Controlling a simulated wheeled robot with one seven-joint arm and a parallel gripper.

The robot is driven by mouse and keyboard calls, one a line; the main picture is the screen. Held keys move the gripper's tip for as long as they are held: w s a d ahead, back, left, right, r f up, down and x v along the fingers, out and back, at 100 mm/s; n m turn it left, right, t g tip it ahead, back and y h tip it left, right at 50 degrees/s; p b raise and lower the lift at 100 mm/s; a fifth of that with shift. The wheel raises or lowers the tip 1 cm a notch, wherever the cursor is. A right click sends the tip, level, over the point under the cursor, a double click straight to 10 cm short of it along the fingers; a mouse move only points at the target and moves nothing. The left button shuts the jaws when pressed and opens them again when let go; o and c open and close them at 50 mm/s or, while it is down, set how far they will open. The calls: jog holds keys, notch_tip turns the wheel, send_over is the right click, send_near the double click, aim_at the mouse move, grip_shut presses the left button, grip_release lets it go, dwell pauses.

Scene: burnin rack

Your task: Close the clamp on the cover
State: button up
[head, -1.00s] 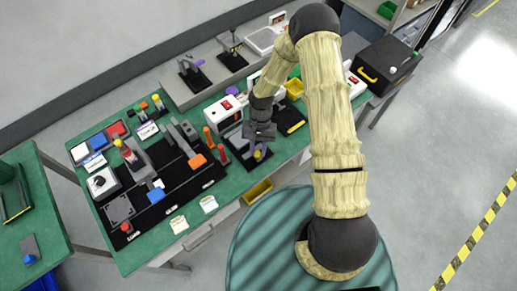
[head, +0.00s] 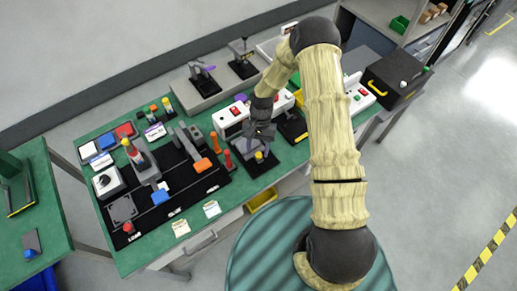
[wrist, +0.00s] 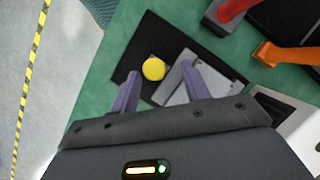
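My gripper (head: 262,133) is over the front right part of the green bench. In the wrist view its two purple fingers are apart with nothing held between them (wrist: 160,72). A round yellow knob (wrist: 153,69) shows between the fingertips, beside a light grey plate (wrist: 203,82) on a black mat (wrist: 128,62). The yellow knob also shows below the gripper in the head view (head: 259,156). I cannot tell its height or whether a finger touches it. It may be the clamp's handle and the plate the cover; the clamp's state is unclear.
A red handle (head: 228,159) and an orange upright handle (head: 215,142) stand just left of the gripper. A white box with a red switch (head: 233,114) is behind it. A black fixture board (head: 178,195) fills the left part of the bench. The floor at right is clear.

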jog(key=shift+s+d, duration=0.1)
jog(key=shift+r, duration=0.1)
jog(key=b+v, duration=0.3)
jog(key=v, duration=1.4)
jog(key=shift+w+b, duration=0.2)
jog(key=shift+b, duration=0.15)
jog(key=shift+s+r, duration=0.1)
jog(key=s+d+r+n+t, duration=0.1)
jog(key=s+d+r+t, duration=0.1)
jog(key=s, duration=0.4)
jog(key=s+d+r+n+t, duration=0.1)
jog(key=s+d+r+t, duration=0.1)
jog(key=s, duration=0.4)
jog(key=s+d+r+n+t+h, duration=0.1)
jog(key=s+d+r+t, duration=0.1)
jog(key=s+d+r, duration=0.2)
jog(key=shift+s+d+r+t, duration=0.2)
jog(key=shift+s+d+t, duration=0.2)
jog(key=shift+s, duration=0.5)
